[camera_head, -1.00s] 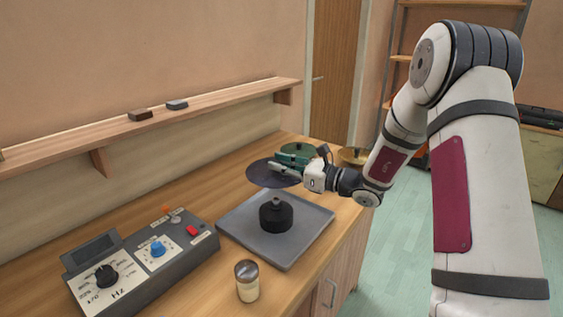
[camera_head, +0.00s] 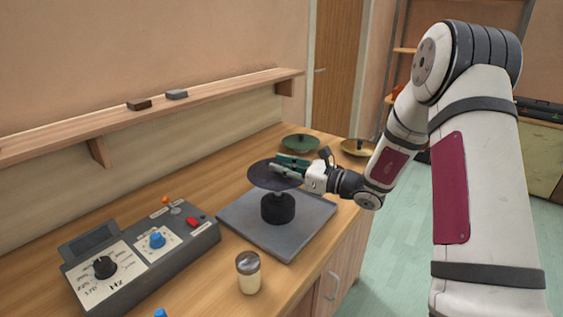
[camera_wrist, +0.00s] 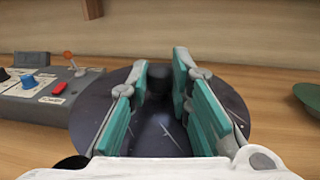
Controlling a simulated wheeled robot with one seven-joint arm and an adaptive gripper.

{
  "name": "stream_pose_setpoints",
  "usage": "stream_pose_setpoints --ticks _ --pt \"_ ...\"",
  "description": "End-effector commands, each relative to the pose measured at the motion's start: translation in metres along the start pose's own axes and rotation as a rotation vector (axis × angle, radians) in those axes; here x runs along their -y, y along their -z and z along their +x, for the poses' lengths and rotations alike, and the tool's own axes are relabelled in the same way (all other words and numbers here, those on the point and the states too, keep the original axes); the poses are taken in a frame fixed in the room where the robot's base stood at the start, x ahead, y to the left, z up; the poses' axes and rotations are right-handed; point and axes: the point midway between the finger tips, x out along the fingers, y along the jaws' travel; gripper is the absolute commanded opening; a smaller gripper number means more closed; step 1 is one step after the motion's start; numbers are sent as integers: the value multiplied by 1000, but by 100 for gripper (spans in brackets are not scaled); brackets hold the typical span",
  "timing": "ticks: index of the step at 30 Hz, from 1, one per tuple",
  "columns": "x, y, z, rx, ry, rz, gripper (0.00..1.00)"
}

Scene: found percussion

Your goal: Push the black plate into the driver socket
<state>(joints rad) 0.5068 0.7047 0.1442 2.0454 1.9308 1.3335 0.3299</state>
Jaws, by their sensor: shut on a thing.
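The black plate (camera_head: 262,175) is a thin dark disc held flat over the driver (camera_head: 278,209), a black cylinder. A short grey stem shows between the plate's underside and the driver's top. I cannot tell whether it is in the socket. My gripper (camera_head: 277,170) comes in from the right, above the plate. In the wrist view the teal-padded fingers of my gripper (camera_wrist: 162,80) are shut on the dark knob (camera_wrist: 159,84) at the plate's middle. The plate (camera_wrist: 90,105) spreads out beneath the fingers. The socket opening is hidden.
The driver stands on a grey base slab (camera_head: 295,241). A control box (camera_head: 140,254) with knobs is at left, a shaker jar (camera_head: 249,274) in front. A green plate (camera_head: 300,143) and a brass plate (camera_head: 357,148) lie behind. A wall shelf (camera_head: 215,93) runs above the counter.

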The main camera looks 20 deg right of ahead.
Motion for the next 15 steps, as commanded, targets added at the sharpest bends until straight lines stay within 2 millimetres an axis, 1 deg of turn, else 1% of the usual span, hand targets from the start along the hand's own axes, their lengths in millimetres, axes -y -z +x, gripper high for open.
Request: stream_pose_setpoints --ticks 1,6,10,15 --pt "1 6 1 0 0 2 0" --pt "0 19 1 0 0 1 0" --pt "0 23 0 0 0 1 0" --pt "0 23 0 0 -1 1 0"
